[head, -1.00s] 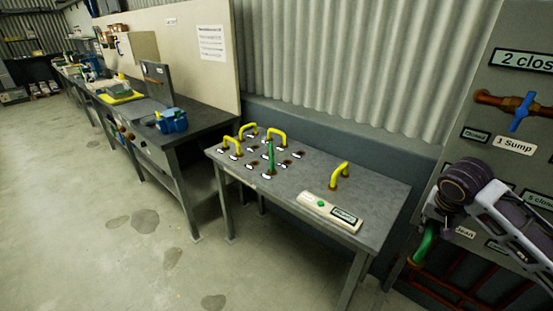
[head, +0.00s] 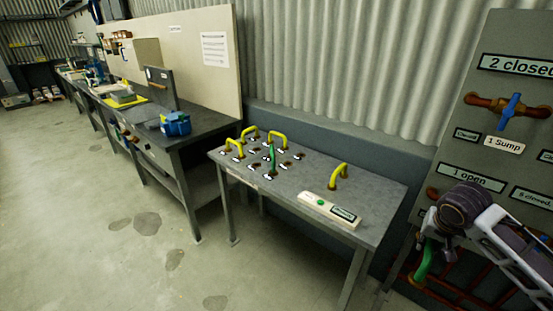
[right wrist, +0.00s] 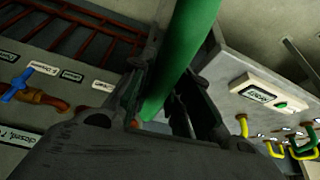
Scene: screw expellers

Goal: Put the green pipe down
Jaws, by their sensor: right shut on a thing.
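A green pipe (head: 424,262) is held in my right gripper (head: 428,238), low at the right of the head view, in front of the valve panel. In the right wrist view the pipe (right wrist: 178,58) runs between the two fingers of the right gripper (right wrist: 165,105), which are shut on it. A grey table (head: 290,211) stands left of the gripper, with a gap between them. My left gripper is not in view.
A cream box with a green button (head: 320,203) lies near the table's front right. A lone yellow pipe (head: 338,175) stands behind it. The valve panel (head: 500,110) with a blue-handled valve (head: 510,110) rises at the right. A workbench (head: 195,125) is at the left.

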